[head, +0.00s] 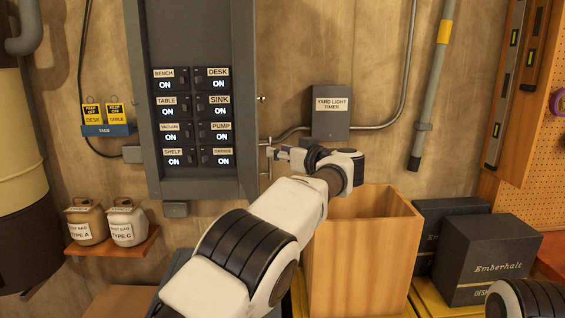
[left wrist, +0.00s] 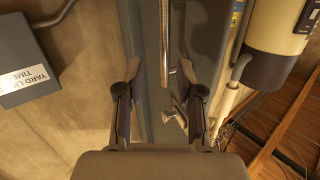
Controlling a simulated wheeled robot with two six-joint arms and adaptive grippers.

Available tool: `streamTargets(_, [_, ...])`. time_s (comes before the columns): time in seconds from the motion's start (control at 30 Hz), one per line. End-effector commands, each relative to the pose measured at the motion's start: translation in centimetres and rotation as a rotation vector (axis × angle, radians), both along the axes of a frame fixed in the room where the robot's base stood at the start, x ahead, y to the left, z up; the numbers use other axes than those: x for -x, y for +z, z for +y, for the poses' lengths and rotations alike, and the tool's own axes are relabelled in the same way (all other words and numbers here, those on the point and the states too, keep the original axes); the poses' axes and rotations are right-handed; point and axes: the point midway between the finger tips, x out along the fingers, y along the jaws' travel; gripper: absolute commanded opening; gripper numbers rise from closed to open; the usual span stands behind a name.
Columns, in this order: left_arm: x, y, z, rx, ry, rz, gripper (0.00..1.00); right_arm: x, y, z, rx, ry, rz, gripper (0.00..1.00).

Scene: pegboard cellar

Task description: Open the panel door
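The grey electrical panel (head: 245,60) is on the wall, its two columns of labelled ON switches (head: 191,118) facing me. I cannot make out a separate door leaf. A thin metal handle (head: 268,160) shows at the panel's right edge. My left gripper (head: 282,153) is beside this edge, pointing left. In the left wrist view, its fingers (left wrist: 160,70) are apart, with the panel's grey edge (left wrist: 207,45) ahead. A shiny bar (left wrist: 164,45) and a small metal latch piece (left wrist: 175,112) lie in the gap between the fingers; contact cannot be told. My right gripper is out of view.
The yard light timer box (head: 330,122) is right of the panel. A tall wooden bin (head: 365,250) stands below my left gripper, with dark boxes (head: 490,262) to its right. A shelf (head: 115,245) with two small bags is at lower left.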

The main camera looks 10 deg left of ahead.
Motion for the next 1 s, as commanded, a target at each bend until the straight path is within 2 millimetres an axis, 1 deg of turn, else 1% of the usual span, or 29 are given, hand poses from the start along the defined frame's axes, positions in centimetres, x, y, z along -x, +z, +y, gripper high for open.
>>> streamTargets(0.03, [0.0, -0.4, -0.1, 0.001, -0.001, -0.001, 0.37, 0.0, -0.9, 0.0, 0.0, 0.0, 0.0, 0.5])
streamTargets(0.17, [0.1, -0.2, -0.3, 0.002, -0.003, 0.001, 0.37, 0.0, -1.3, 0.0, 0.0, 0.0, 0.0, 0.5])
streamTargets(0.43, [0.1, 0.1, -0.3, 0.001, -0.003, 0.002, 0.37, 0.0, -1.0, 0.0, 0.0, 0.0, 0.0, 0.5])
streamTargets(0.6, [0.2, 0.4, -0.3, 0.0, -0.002, 0.002, 0.37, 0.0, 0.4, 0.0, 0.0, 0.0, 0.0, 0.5])
streamTargets(0.77, [0.2, 0.0, -0.3, 0.0, -0.003, 0.001, 0.37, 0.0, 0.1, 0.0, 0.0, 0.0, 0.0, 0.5])
streamTargets(0.8, [0.2, 0.0, -0.3, 0.0, -0.003, 0.001, 0.33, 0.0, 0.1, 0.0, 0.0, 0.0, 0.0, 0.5])
streamTargets(0.87, [0.1, 0.0, -0.3, -0.004, -0.004, 0.007, 0.12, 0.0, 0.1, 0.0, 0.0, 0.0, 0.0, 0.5])
streamTargets(0.9, [0.1, 0.2, -0.3, -0.021, -0.006, 0.012, 0.0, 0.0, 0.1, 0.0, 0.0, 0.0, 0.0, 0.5])
streamTargets(0.97, [0.0, 0.8, -0.3, -0.075, -0.01, 0.012, 0.0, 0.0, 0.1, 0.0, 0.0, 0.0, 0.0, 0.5])
streamTargets(1.0, [0.0, 0.9, -0.2, -0.132, -0.011, 0.021, 0.0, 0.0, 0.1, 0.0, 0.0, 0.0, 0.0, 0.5])
